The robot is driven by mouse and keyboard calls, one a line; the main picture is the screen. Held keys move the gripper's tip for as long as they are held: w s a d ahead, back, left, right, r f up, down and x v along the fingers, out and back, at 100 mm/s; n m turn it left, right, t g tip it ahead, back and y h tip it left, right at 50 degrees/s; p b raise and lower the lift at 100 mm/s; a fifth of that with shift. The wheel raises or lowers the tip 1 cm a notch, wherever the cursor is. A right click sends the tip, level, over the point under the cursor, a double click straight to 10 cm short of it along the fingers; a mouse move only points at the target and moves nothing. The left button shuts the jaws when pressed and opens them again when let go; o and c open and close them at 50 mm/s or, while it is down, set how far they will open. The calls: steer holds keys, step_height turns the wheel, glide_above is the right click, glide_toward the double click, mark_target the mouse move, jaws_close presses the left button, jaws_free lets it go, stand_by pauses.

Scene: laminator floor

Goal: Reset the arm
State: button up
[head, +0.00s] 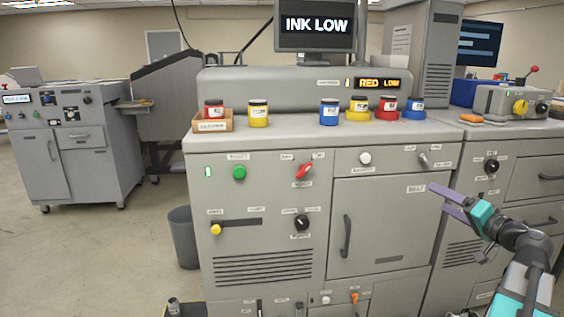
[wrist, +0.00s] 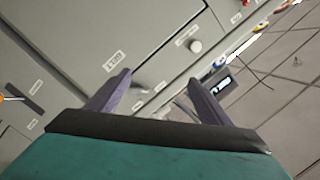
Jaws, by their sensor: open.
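My gripper (head: 449,200) is at the right of the head view, in front of the grey machine (head: 262,180), with its two purple-grey fingers apart and nothing between them. My arm comes up from the lower right corner. In the wrist view, the open fingers (wrist: 160,98) stand in front of a grey panel with labels, a white knob (wrist: 195,46) and a metal switch. I cannot tell from the pictures how far the fingertips are from the panel.
Yellow, blue and red ink jars stand on the machine top, one red jar in a cardboard tray (head: 200,124). Screens read "INK LOW" (head: 316,25) and "RED LOW" (head: 383,84). A grey bin (head: 184,238) stands left of the machine.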

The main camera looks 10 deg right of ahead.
steer(key=w+a+f+n+g+y+p, duration=0.1)
steer(key=w+a+f+g+y+p, duration=0.1)
steer(key=w+a+f, duration=0.35)
steer(key=w+a+f+g+y+p, duration=0.1)
steer(key=w+a+f+p, duration=0.1)
steer(key=a+f, duration=0.55)
steer(key=w+a+f+n+g+y+p, duration=0.15)
steer(key=w+a+f, duration=0.25)
steer(key=a, duration=0.5)
steer(key=s+a+f+n+g+y+p, duration=0.1)
steer(key=s+a+f+g+p, duration=0.15)
steer(key=a+f, duration=0.7)
steer(key=s+a+f+n+g+y+p, duration=0.1)
steer(key=s+a+f+g+p, duration=0.2)
steer(key=a+f, duration=0.65)
steer(key=s+a+f+n+g+h+p, duration=0.15)
steer(key=s+a+f+g, duration=0.25)
steer(key=s+a+f, duration=0.45)
steer(key=s+a+f+n+g+p, duration=0.15)
steer(key=s+a+f+g, duration=0.35)
steer(key=s, duration=0.6)
steer(key=s+d+f+n+g+h+p, duration=0.1)
steer(key=s+f+g+h+p, duration=0.3)
steer(key=s, duration=0.8)
steer(key=s+d+f+h+b, duration=0.2)
steer(key=s+d, duration=0.2)
steer(key=d, duration=0.4)
steer(key=shift+s+d+h+b, duration=0.2)
steer(key=shift+s+h+b, duration=0.1)
steer(key=shift+h, duration=0.1)
